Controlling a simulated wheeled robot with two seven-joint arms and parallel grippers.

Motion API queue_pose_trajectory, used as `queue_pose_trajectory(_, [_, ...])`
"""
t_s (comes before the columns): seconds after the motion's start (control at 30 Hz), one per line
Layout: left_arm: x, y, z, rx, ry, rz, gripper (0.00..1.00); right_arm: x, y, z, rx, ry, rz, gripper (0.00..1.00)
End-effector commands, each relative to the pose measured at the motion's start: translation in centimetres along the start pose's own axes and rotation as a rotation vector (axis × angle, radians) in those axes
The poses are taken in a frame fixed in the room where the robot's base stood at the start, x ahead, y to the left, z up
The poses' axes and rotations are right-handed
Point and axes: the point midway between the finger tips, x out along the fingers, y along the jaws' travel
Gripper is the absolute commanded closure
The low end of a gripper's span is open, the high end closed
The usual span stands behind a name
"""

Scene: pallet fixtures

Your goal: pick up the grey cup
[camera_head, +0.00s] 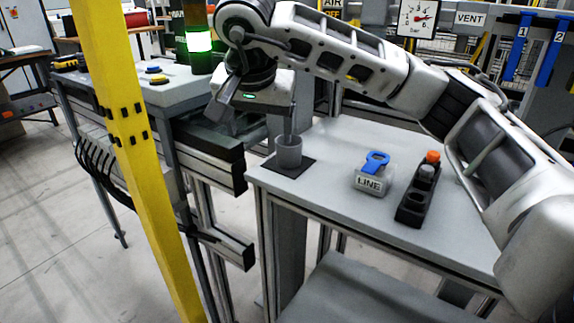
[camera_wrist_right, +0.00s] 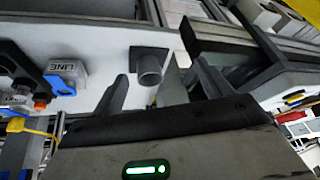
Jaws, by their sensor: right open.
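The grey cup (camera_head: 289,156) stands upright on a dark square mat (camera_head: 300,172) at the left corner of the grey table. It also shows in the right wrist view (camera_wrist_right: 150,72), on its mat (camera_wrist_right: 148,51). My right gripper (camera_head: 254,124) is open and empty, above and to the left of the cup. In the head view one finger overlaps the cup's rim; I cannot tell whether it touches. In the right wrist view the cup lies beyond the fingertips (camera_wrist_right: 161,84), nearer the left finger. My left gripper is out of view.
On the table (camera_head: 335,140) stand a block labelled LINE with a blue ring (camera_head: 370,178) and a black holder with an orange-topped item (camera_head: 416,198). A yellow post (camera_head: 135,150) and a dark conveyor rail (camera_head: 215,150) stand left of the table.

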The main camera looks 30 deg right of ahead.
Motion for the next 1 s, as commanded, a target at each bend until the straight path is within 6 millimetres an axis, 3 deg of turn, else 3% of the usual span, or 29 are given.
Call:
queue_pose_trajectory(0.03, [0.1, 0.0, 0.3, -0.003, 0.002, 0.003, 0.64, -0.7, 1.1, -1.6, 0.004, 0.063, 0.033, 0.22])
queue_pose_trajectory(0.1, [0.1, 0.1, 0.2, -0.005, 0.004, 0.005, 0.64, -1.4, 2.1, -2.8, 0.005, 0.113, 0.069, 0.22])
queue_pose_trajectory(0.2, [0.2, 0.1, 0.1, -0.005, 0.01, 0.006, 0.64, -1.0, 2.8, -3.6, 0.007, 0.139, 0.093, 0.22])
queue_pose_trajectory(0.6, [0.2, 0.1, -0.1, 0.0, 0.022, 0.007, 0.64, 6.7, 3.5, -4.7, 0.007, 0.139, 0.094, 0.22])
queue_pose_trajectory(1.0, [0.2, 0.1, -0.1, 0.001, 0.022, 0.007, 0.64, 10.6, 3.8, -5.1, 0.007, 0.138, 0.093, 0.22])
